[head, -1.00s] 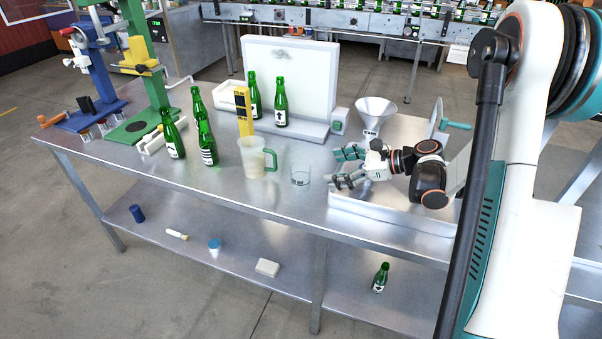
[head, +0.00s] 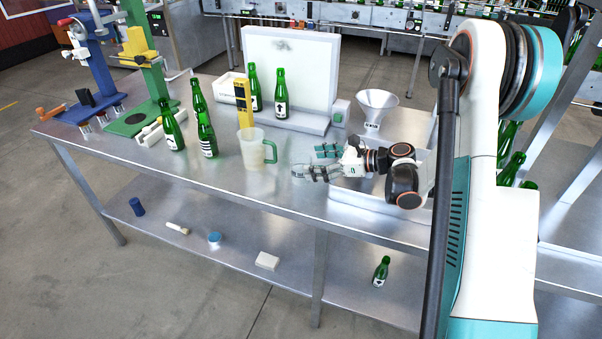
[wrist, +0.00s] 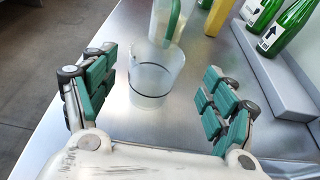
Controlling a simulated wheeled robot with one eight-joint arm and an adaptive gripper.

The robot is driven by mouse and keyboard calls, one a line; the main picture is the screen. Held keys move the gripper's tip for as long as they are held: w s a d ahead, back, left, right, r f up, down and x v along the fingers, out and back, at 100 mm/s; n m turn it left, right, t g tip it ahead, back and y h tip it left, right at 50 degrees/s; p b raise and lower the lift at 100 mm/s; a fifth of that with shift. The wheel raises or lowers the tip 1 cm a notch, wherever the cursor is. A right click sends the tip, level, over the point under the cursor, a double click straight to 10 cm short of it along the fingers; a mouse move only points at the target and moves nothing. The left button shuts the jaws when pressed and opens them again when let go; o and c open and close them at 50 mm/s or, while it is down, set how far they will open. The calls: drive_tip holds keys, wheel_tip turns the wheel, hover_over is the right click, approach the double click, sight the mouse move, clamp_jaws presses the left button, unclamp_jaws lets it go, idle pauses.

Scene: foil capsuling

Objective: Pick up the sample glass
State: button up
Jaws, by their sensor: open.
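The sample glass is a small clear cup with a dark ring; in the wrist view the sample glass (wrist: 155,80) stands upright on the steel table, between and slightly beyond my open fingers. My gripper (wrist: 160,98) has its green-padded fingers spread on both sides and is empty. In the head view my gripper (head: 312,162) is low over the table, coming from the right, and its fingers mostly cover the glass. I cannot tell whether a finger touches the glass.
A jug with a green handle (head: 254,150) stands just left of the gripper. Green bottles (head: 206,140), a yellow upright tool (head: 242,104) and a white light panel (head: 312,75) are behind. A funnel (head: 376,108) stands at the back right. The table's front edge (head: 270,205) is clear.

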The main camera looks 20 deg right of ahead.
sight(301, 161)
drive_tip(key=b+x, duration=0.1)
drive_tip(key=x, duration=0.4)
drive_tip(key=shift+s+a+r, duration=0.15)
drive_tip(key=shift+s, duration=0.05)
drive_tip(key=shift+r, duration=0.1)
drive_tip(key=c, duration=1.2)
